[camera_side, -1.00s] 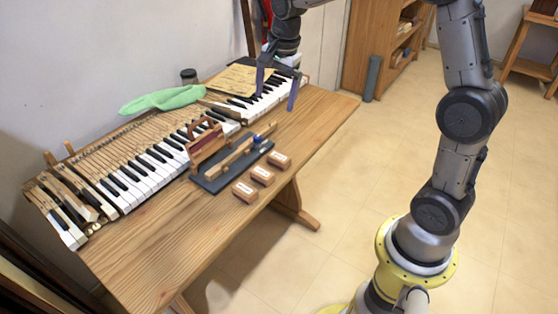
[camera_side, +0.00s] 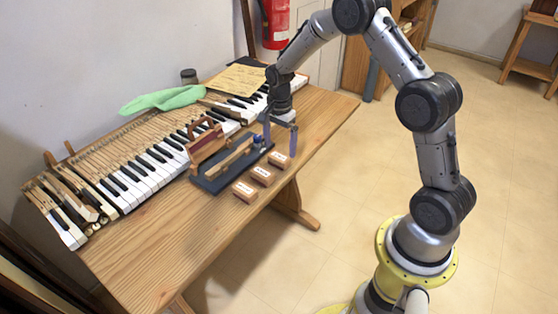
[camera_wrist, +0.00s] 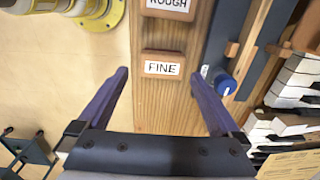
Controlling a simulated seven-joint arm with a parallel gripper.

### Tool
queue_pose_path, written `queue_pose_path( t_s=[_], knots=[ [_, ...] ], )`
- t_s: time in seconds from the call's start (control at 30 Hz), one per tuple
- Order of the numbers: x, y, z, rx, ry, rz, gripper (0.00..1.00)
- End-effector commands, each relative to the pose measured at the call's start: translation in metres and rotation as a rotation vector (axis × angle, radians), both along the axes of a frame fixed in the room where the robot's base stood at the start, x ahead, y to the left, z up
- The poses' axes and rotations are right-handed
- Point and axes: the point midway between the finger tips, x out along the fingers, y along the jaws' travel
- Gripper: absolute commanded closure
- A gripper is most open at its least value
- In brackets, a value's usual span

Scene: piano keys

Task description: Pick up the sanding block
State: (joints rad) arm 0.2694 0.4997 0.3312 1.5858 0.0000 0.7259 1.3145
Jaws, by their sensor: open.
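Several small wooden blocks with white labels stand in a row on the table near its front edge. The wrist view shows the block marked FINE (camera_wrist: 163,64) and part of the block marked ROUGH (camera_wrist: 168,8). In the side view the row is the far block (camera_side: 279,160), the middle block (camera_side: 263,176) and the near block (camera_side: 245,191). My gripper (camera_side: 280,148) is open and empty, pointing down just above the far block. In the wrist view my gripper (camera_wrist: 160,75) has one fingertip on each side of the FINE block, apart from it.
A dark tray (camera_side: 210,186) with a wooden bar and blue knob (camera_wrist: 224,85) lies close beside the blocks. A wooden handled tool (camera_side: 205,146) stands behind it. Piano keys (camera_side: 150,170), a green cloth (camera_side: 160,99) and a paper sheet (camera_side: 238,78) are further back. The table's front-left is clear.

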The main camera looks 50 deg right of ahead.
Motion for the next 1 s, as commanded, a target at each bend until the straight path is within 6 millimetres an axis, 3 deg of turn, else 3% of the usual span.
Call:
queue_pose_path(
  t_s=[0.4,0.73,1.0],
  knots=[
    [0.003,-0.001,-0.047,0.0,0.001,0.0,0.0],
    [0.004,-0.001,-0.053,0.0,-0.001,0.0,0.0],
    [0.003,-0.001,-0.053,0.0,-0.001,0.0,0.49]
  ],
)
